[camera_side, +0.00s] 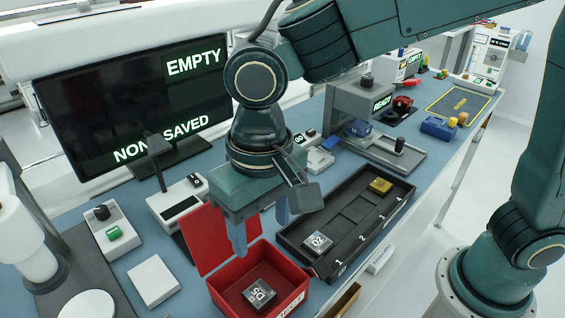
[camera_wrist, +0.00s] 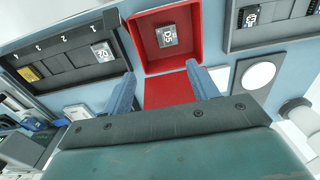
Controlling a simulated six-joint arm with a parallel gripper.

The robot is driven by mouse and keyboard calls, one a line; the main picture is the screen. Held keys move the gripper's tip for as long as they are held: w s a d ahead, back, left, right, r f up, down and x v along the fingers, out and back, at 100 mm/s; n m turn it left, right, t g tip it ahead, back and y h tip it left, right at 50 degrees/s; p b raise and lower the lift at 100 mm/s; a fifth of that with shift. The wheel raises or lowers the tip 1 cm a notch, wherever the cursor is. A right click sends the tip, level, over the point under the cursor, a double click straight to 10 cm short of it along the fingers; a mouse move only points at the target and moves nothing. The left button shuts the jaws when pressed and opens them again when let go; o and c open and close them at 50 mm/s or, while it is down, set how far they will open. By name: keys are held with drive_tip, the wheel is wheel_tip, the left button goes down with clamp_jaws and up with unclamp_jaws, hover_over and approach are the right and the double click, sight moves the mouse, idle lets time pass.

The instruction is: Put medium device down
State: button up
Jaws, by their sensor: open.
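A dark device with a pale top marked 05 (camera_side: 260,294) lies on the floor of the open red bin (camera_side: 226,303); it also shows in the wrist view (camera_wrist: 167,36). My gripper (camera_side: 260,224) is above the back of the bin, fingers pointing down and apart, with nothing between them. In the wrist view the open fingers (camera_wrist: 160,75) frame the red flap, with the device beyond them. A similar device marked 02 (camera_side: 317,241) sits at position 1 of the black tray (camera_side: 352,243). Which device is the medium one, I cannot tell.
A small yellow device (camera_side: 381,186) sits near the tray's far end. The red flap (camera_side: 205,240) stands behind the bin. A monitor (camera_side: 100,105) reads EMPTY and NONE SAVED. A white block (camera_side: 153,280) lies left of the bin. Another tray (camera_wrist: 272,34) shows in the wrist view.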

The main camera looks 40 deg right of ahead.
drive_tip(key=d+r+t, duration=0.1)
drive_tip(key=d+r, duration=0.3)
drive_tip(key=d, duration=0.6)
drive_tip(key=s+d+t, duration=0.2)
drive_tip(key=s+d, duration=0.3)
drive_tip(key=d, duration=0.4)
drive_tip(key=s+d+r+t, duration=0.1)
drive_tip(key=s+d+t, duration=0.1)
drive_tip(key=s+d, duration=0.3)
drive_tip(key=d, duration=0.4)
